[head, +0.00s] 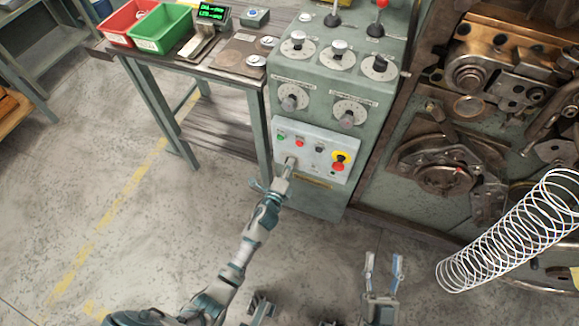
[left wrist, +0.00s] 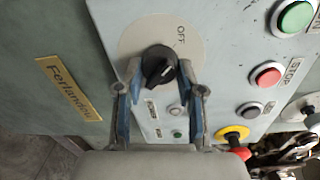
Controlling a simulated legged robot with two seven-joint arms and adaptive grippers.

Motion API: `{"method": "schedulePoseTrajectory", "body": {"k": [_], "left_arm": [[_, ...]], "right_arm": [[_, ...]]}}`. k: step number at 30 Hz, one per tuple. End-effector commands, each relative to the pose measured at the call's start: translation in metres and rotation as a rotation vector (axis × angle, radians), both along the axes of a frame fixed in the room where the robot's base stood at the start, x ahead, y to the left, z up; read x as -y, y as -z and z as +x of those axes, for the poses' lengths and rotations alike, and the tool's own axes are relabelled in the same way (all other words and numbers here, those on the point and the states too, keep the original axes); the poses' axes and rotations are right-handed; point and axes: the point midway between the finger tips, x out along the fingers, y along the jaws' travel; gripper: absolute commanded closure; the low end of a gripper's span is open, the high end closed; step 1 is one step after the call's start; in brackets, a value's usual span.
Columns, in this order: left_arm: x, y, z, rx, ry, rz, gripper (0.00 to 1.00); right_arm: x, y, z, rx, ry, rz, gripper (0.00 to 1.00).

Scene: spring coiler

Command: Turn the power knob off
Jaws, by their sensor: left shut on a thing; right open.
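The black power knob (left wrist: 158,66) sits on a round pale plate (left wrist: 135,40) marked OFF in the left wrist view. The tips of my left gripper (left wrist: 160,85) are on either side of the knob, shut on it. A small white mark shows on the knob; where it points against the plate is hard to tell. In the head view my left gripper (head: 286,170) reaches the lower left of the light control panel (head: 316,178) and mostly hides the knob. My right gripper (head: 383,268) is open and empty, low in front of the cabinet.
Beside the knob are a green button (left wrist: 296,17), a red STOP button (left wrist: 267,75) and a red-and-yellow emergency stop (head: 339,161). Several dials sit above the panel. A workbench with bins (head: 160,28) stands left; a coiled spring (head: 510,232) is at right. The floor between is clear.

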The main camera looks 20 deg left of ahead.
Motion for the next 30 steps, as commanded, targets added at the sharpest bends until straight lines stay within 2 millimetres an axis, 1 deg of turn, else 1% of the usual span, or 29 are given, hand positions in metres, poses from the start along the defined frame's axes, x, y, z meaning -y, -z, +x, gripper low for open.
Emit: {"method": "schedulePoseTrajectory", "body": {"k": [1, 7, 8, 9, 10, 19, 22, 26, 30], "left_arm": [[-0.003, 0.004, -0.001, -0.008, -0.006, -0.001, 0.97], [-0.003, 0.004, -0.001, -0.009, -0.007, 0.000, 0.97], [-0.003, 0.004, -0.001, -0.009, -0.007, 0.000, 0.55], [-0.003, 0.004, -0.001, -0.009, -0.007, 0.000, 0.45], [-0.003, 0.004, -0.001, -0.008, -0.006, 0.000, 0.37], [-0.001, 0.002, -0.001, -0.004, -0.003, 0.000, 0.37], [-0.002, 0.001, -0.007, -0.004, -0.003, 0.001, 0.37], [-0.003, 0.001, -0.029, -0.005, -0.003, 0.002, 0.37], [-0.004, 0.000, -0.062, -0.007, -0.002, 0.001, 0.37]], "right_arm": [[0.000, 0.000, 0.000, 0.000, 0.000, 0.000, 0.47], [0.000, -0.001, 0.000, 0.004, 0.001, 0.000, 0.47], [0.000, -0.001, 0.000, 0.005, 0.001, 0.000, 0.47], [0.000, -0.001, 0.000, 0.007, 0.000, 0.001, 0.47], [0.000, -0.002, 0.001, 0.008, 0.001, 0.000, 0.47], [0.000, -0.005, 0.001, 0.019, -0.002, 0.000, 0.47], [0.000, -0.005, -0.001, 0.017, -0.002, 0.001, 0.47], [0.000, -0.005, -0.001, 0.016, -0.001, 0.001, 0.47], [0.000, -0.004, -0.001, 0.015, -0.001, 0.001, 0.47]]}}
